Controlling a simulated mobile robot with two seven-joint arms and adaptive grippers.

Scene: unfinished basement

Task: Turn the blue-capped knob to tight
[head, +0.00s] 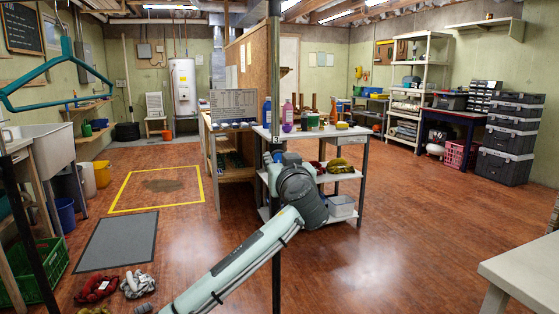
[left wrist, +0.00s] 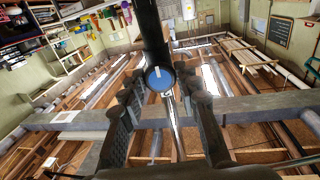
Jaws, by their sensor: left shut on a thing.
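The blue-capped knob (left wrist: 160,79) shows in the left wrist view, at the lower end of a thick dark post. Its round blue face carries a pale mark near its upper edge. My left gripper (left wrist: 163,90) has its two dark fingers on either side of the knob, shut on it. In the head view my pale green left arm reaches up to a thin dark upright post (head: 275,85); the fingers and knob are not clear there. I cannot read any scale or tight mark. My right gripper is in neither view.
Behind my left arm stands a white work table (head: 345,134) with bottles and jars. A pale table (head: 530,262) is at the lower right. A green crate (head: 38,270) and a grey mat (head: 115,240) lie at left. The floor at right is mostly clear.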

